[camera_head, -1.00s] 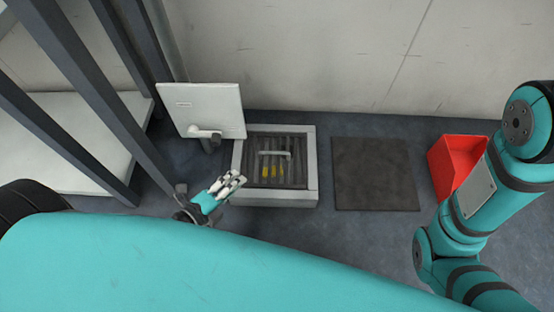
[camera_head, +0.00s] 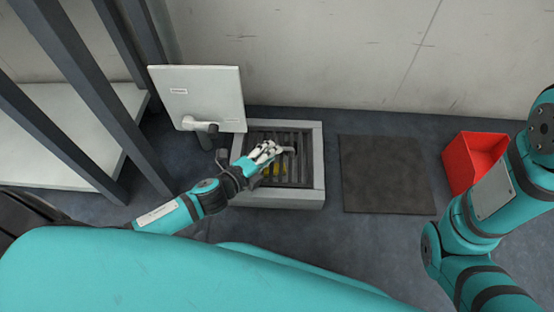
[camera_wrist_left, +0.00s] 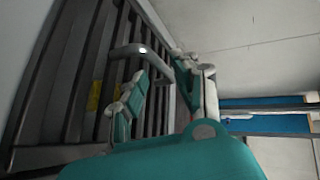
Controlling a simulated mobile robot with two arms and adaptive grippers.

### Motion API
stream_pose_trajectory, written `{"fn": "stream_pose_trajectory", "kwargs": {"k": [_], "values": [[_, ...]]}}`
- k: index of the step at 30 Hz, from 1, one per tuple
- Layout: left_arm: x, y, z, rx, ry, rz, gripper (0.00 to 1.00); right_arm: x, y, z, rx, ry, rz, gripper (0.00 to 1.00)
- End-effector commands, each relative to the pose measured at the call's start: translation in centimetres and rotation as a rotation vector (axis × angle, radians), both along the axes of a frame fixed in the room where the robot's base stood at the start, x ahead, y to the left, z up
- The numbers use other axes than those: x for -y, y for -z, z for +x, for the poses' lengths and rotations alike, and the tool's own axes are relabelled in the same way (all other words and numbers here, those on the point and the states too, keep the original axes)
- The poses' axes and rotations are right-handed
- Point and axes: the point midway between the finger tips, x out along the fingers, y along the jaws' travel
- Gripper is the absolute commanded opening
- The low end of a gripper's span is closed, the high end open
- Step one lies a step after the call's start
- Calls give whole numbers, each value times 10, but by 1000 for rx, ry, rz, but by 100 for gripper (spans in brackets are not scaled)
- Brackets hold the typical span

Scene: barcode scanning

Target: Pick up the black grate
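The black grate (camera_head: 298,170) lies flat inside a light grey square frame (camera_head: 300,198) on the floor. Its grey handle shows at the top of the grate in the left wrist view (camera_wrist_left: 128,49). My left gripper (camera_head: 267,153) is over the left-middle part of the grate, by the handle, and partly covers both. In the left wrist view its fingers (camera_wrist_left: 160,92) are apart, with the handle running between and just beyond them. I cannot tell whether they touch it. Yellow pieces (camera_head: 272,170) show between the bars. My right gripper is out of view.
An open white lid or door (camera_head: 198,95) with a handle stands at the left of the frame. A dark flat mat (camera_head: 388,175) lies to the right, then a red bin (camera_head: 470,158). Dark posts (camera_head: 80,75) of a shelf stand at the left. A wall is behind.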

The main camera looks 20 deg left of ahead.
Motion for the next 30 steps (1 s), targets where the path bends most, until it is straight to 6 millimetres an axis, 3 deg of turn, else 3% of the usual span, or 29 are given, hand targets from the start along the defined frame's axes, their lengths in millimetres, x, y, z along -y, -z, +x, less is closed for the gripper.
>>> {"fn": "stream_pose_trajectory", "kwargs": {"k": [3, 12, 19, 30], "values": [[4, 7, 13, 2, 0, 0, 29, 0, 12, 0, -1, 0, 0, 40], [5, 5, 16, -1, 0, 0, 29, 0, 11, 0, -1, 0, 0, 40], [5, 6, 15, -2, 0, 1, 0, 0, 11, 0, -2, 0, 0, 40], [5, 8, 14, -4, 0, 3, 0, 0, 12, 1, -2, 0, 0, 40]]}}
